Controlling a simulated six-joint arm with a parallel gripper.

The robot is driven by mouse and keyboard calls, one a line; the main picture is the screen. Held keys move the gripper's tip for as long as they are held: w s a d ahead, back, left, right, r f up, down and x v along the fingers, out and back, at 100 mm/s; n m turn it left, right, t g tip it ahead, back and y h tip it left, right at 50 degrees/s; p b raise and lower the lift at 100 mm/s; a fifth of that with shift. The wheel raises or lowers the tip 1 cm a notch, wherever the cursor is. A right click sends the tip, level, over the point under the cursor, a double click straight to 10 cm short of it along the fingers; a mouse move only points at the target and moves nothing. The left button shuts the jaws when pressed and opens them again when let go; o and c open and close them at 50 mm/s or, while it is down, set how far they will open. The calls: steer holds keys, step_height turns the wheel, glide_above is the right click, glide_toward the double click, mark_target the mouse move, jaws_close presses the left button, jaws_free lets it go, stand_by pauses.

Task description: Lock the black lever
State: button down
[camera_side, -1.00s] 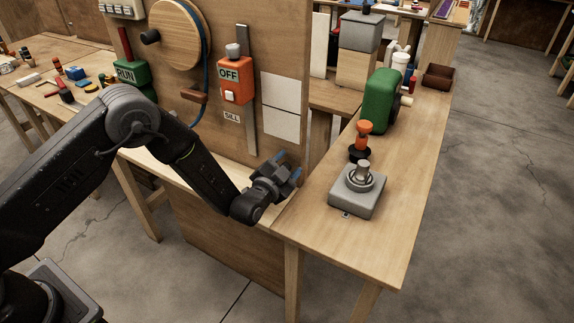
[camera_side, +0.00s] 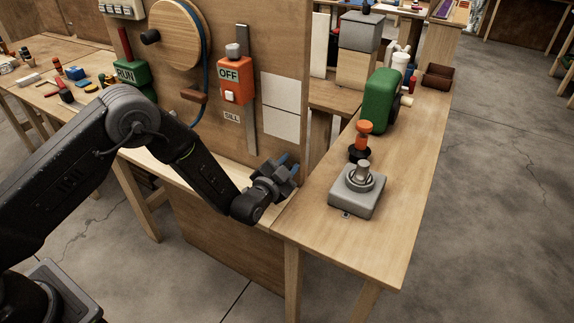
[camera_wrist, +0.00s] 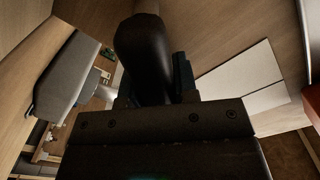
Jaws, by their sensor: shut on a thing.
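My gripper (camera_side: 287,165) has blue fingertips and is low beside the upright wooden panel, near the left edge of the right-hand table. In the wrist view, a dark rounded piece, which looks like the black lever (camera_wrist: 143,50), fills the space between the fingers. My gripper is shut on it. Its far end runs up toward a wooden surface. In the side view I cannot make out the lever; my gripper seems to hide it.
A grey block with a ring and post (camera_side: 357,190) stands on the right-hand table (camera_side: 375,250), with an orange-topped knob (camera_side: 364,133) and a green housing (camera_side: 380,100) behind. The panel carries an orange OFF box (camera_side: 236,82) and white plates (camera_side: 281,105). The table's front is clear.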

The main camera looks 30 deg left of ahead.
steer(key=shift+a+r+n, duration=0.2)
steer(key=shift+a+n, duration=0.05)
steer(key=shift+n, duration=0.45)
steer(key=c, duration=0.9)
jaws_free()
steer(key=s, duration=1.3)
steer(key=shift+s, duration=0.4)
